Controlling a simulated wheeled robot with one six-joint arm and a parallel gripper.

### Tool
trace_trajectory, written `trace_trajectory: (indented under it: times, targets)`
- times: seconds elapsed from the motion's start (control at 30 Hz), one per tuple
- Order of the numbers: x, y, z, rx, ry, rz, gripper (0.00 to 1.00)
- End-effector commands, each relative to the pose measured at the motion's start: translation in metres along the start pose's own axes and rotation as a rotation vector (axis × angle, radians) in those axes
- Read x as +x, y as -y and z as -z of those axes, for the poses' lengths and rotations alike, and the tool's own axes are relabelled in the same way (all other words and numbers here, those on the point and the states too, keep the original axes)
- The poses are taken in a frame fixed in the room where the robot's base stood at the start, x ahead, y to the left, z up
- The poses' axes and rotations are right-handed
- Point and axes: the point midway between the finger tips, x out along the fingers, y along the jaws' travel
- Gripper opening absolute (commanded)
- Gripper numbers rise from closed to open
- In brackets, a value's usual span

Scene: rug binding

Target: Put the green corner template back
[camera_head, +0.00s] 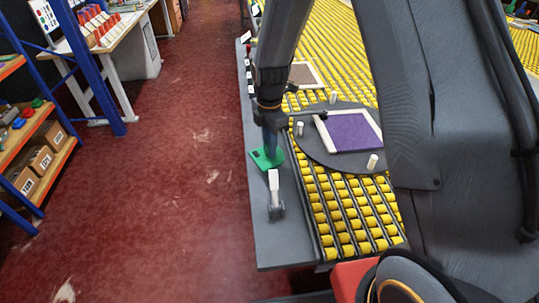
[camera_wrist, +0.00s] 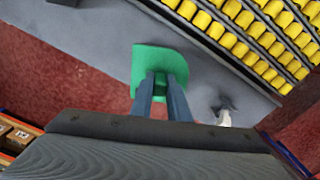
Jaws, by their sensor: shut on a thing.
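The green corner template (camera_head: 262,159) is a flat green piece with one rounded corner. In the head view it shows at the left edge of the grey ledge (camera_head: 290,235), partly over the red floor. My gripper (camera_head: 271,150) points down and is shut on it. In the wrist view the fingertips (camera_wrist: 160,80) pinch the near part of the template (camera_wrist: 158,58), and its far part shows against the grey ledge (camera_wrist: 100,25). I cannot tell whether it touches the ledge or hangs just above it.
A white-and-grey hand tool (camera_head: 274,188) lies on the ledge close to the template. Yellow rollers (camera_head: 350,215) run along the right, with a purple rug piece (camera_head: 352,130) on a dark round plate. Bare ledge lies toward the near end. Shelves (camera_head: 40,140) stand left across the floor.

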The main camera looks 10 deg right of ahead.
Motion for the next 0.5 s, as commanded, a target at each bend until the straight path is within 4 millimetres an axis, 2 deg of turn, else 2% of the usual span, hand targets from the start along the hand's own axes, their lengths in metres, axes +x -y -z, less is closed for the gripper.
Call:
trace_trajectory:
  times: [0.17, 0.4, 0.5]
  targets:
    - [0.013, 0.001, 0.0, 0.0, -0.001, 0.003, 0.0]
    - [0.041, 0.0, 0.0, 0.0, 0.0, 0.001, 0.0]
    - [0.046, 0.0, 0.0, 0.0, 0.0, -0.001, 0.0]
